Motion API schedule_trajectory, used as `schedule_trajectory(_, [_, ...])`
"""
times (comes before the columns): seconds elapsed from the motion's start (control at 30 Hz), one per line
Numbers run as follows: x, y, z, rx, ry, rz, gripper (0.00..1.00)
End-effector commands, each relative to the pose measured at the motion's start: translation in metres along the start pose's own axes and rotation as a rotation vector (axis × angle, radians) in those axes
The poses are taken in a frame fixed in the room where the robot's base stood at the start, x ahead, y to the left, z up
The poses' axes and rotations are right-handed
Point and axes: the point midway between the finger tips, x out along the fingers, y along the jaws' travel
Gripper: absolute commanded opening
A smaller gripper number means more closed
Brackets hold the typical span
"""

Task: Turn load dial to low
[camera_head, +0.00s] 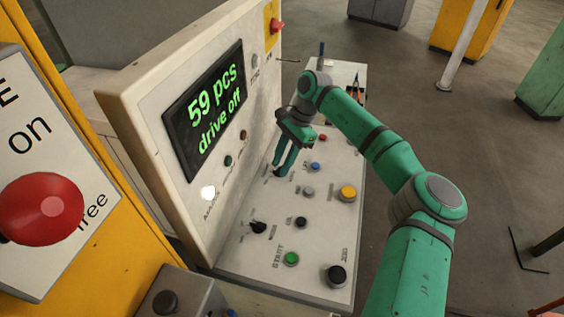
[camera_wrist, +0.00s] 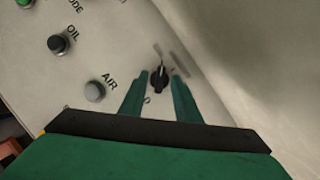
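A small black dial (camera_wrist: 159,80) with a raised pointer sits on the white console panel in the wrist view. Its label is mostly hidden, so I cannot read whether it is the load dial. The pointer grip points toward the top of the wrist picture. My gripper (camera_wrist: 160,88) is open, with one green finger on each side of the dial; a thin gap seems to show on both sides. In the head view my gripper (camera_head: 281,170) reaches down to the far left of the sloping panel, and its fingertips largely hide the dial.
The console (camera_head: 240,272) also carries a black selector (camera_head: 258,227), a green button (camera_head: 291,258), a yellow button (camera_head: 348,193) and several others. A display (camera_head: 205,108) reads "59 pcs drive off" on the upright wall close to my gripper. A red button (camera_head: 40,208) is in the left foreground.

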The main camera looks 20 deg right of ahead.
Motion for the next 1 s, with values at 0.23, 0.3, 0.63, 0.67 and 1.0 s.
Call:
schedule_trajectory(0.23, [0.0, 0.0, 0.0, 0.001, 0.0, 0.0, 0.29])
schedule_trajectory(0.3, [-0.003, 0.0, 0.0, 0.001, 0.001, 0.0, 0.29])
schedule_trajectory(0.63, [-0.052, 0.0, -0.001, 0.003, 0.003, -0.002, 0.29])
schedule_trajectory(0.67, [-0.058, 0.0, 0.0, 0.002, 0.003, -0.002, 0.29])
schedule_trajectory(1.0, [-0.103, 0.0, 0.0, 0.001, 0.001, 0.0, 0.29])
